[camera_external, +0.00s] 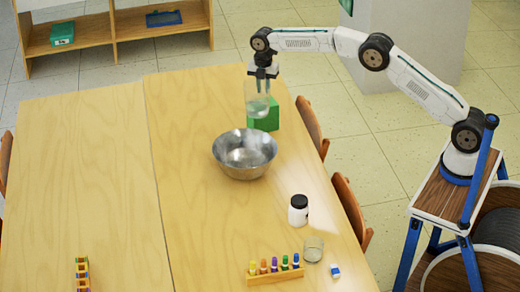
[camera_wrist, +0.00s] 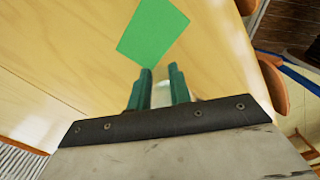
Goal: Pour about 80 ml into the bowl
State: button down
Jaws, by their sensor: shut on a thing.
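A shiny metal bowl (camera_external: 245,153) stands on the wooden table. My gripper (camera_external: 262,78) is above and behind the bowl, to its upper right in the external view. It is shut on a clear glass vessel (camera_external: 256,103) that hangs upright or nearly so, with some pale liquid showing low in it. In the wrist view my green fingertips (camera_wrist: 161,76) stand close together, with a small pale part of the vessel (camera_wrist: 162,95) between them. I cannot tell how much liquid is in the vessel. The inside of the bowl looks empty.
A green block (camera_external: 265,118) stands just behind the vessel; it also shows in the wrist view (camera_wrist: 152,30). A black-lidded jar (camera_external: 298,210), an empty glass (camera_external: 313,249), an eraser (camera_external: 335,271) and a paint rack (camera_external: 275,276) lie nearer. The table's left half (camera_external: 80,170) is mostly clear.

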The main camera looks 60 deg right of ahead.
aim_at(261, 89)
jog(key=shift+f, duration=0.65)
jog(key=shift+a, duration=0.2)
jog(key=shift+s+a+r+t+h, duration=0.15)
jog(key=shift+a+r+t+h, duration=0.15)
jog(key=shift+h, duration=0.6)
jog(key=shift+s+a+r+t+h, duration=0.2)
jog(key=shift+a+r+t+h, duration=0.1)
jog(key=shift+a+r+h, duration=0.7)
jog(key=shift+s+a+r+h, duration=0.25)
jog(key=shift+a+h, duration=0.15)
jog(key=shift+h, duration=0.3)
jog(key=shift+s+a+r+t+h, duration=0.2)
jog(key=shift+a+r+t+h, duration=0.3)
jog(key=shift+a+r+h, duration=0.5)
jog(key=shift+s+a+f+h, duration=0.2)
jog(key=shift+a+f+h, duration=0.1)
jog(key=shift+a+h, duration=0.4)
jog(key=shift+s+a+r+t+h, duration=0.15)
jog(key=shift+a+t+h, duration=0.1)
jog(key=shift+h, duration=0.25)
jog(key=shift+a+r+t+h, duration=0.15)
jog(key=shift+t+h, duration=0.1)
jog(key=shift+h, duration=0.25)
jog(key=shift+a, duration=0.15)
